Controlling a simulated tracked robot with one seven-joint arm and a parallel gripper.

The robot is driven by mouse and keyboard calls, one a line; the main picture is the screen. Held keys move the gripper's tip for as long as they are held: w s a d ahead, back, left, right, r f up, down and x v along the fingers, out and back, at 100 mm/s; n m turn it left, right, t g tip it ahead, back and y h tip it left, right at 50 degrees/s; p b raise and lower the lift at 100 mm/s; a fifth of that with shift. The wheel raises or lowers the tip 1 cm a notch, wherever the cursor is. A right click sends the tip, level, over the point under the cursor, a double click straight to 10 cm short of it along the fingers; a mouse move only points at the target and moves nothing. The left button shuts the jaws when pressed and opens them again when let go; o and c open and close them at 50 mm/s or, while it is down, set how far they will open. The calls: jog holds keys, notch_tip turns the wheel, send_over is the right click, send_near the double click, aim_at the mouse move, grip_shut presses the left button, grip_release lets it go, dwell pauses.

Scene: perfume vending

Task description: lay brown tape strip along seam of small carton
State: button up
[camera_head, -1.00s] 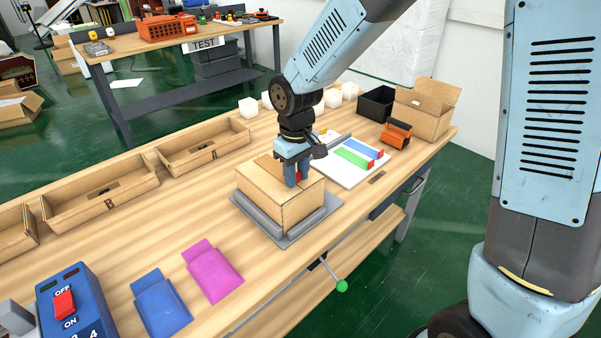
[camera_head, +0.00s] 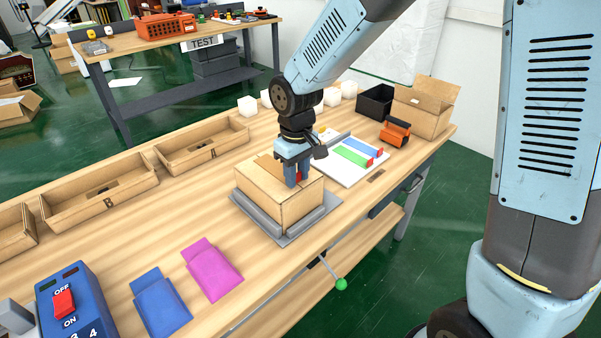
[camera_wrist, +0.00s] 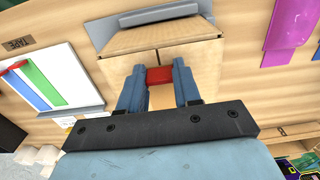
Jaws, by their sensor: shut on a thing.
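The small carton (camera_head: 277,203) stands closed in a grey holder (camera_head: 243,209) on the wooden bench. A darker brown strip (camera_head: 267,162) shows on its top, behind my gripper; I cannot tell how much of it touches the carton. My gripper (camera_head: 297,183) points down at the carton's top. In the wrist view its fingers (camera_wrist: 160,78) are shut on a red tab (camera_wrist: 160,76) above the carton's top (camera_wrist: 195,62). The top seam is seen near the tab, but the fingers hide part of it.
A white board (camera_head: 332,173) with green and blue strips, each with a red end, lies right of the carton. An orange tool (camera_head: 396,133), a black bin (camera_head: 376,102) and an open box (camera_head: 423,118) stand beyond. Pink (camera_head: 212,270) and blue (camera_head: 160,302) packets lie in front left.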

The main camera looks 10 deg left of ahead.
jog(key=o, duration=1.1)
jog(key=shift+r, duration=2.95)
